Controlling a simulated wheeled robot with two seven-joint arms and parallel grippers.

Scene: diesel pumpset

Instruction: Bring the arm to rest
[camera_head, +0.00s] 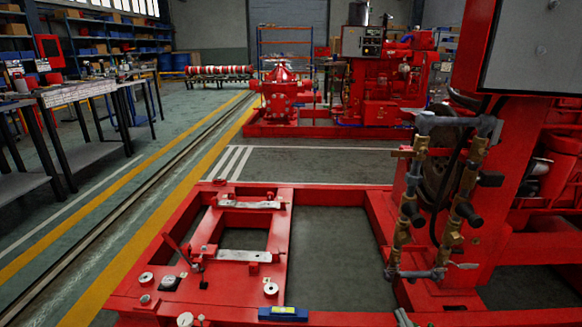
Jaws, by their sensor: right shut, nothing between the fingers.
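My right gripper (403,318) shows only as a small grey piece at the bottom edge, right of centre. It is shut and empty, in front of the red base frame (150,305). Most of it and its arm are cut off by the picture edge. My left gripper and arm are not in view.
A blue and yellow level (283,313) lies on the frame's near rail. Brass valves and grey pipes (455,200) stand on the right, beside a red panel post (505,150). Another red pumpset (385,80) stands behind. Workbenches (80,92) line the left; the floor between is clear.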

